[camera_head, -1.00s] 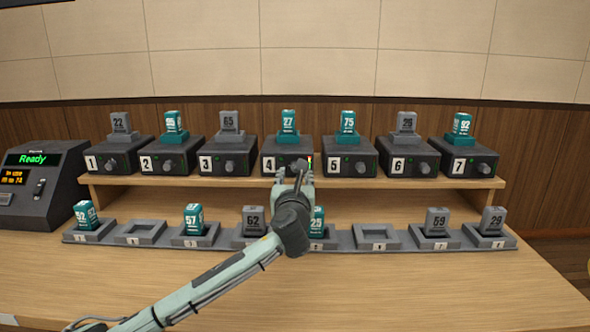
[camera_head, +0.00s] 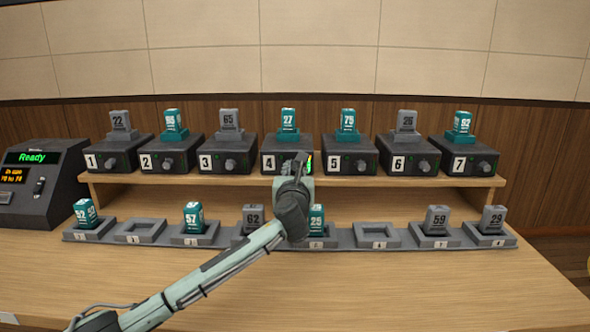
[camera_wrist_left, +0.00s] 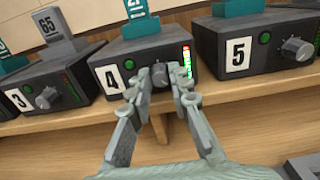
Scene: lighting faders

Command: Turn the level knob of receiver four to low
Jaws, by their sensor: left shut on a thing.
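Receiver four (camera_head: 286,147) is a dark box on the shelf with a white "4" label and a teal pack numbered 27 on top. My left gripper (camera_head: 300,162) is at its front face. In the left wrist view, the fingers of my left gripper (camera_wrist_left: 160,85) are shut on the level knob (camera_wrist_left: 159,74), one on each side. The fingers hide part of the knob, so its pointer cannot be read. A lit level bar (camera_wrist_left: 187,62) in green, yellow and red shows right of the knob. My right gripper is not in view.
Receiver three (camera_head: 228,152) and receiver five (camera_head: 349,155) stand close on either side, each with its own knob. Below the shelf, a row of numbered trays (camera_head: 380,238) holds several packs. A console reading "Ready" (camera_head: 38,185) stands at the left.

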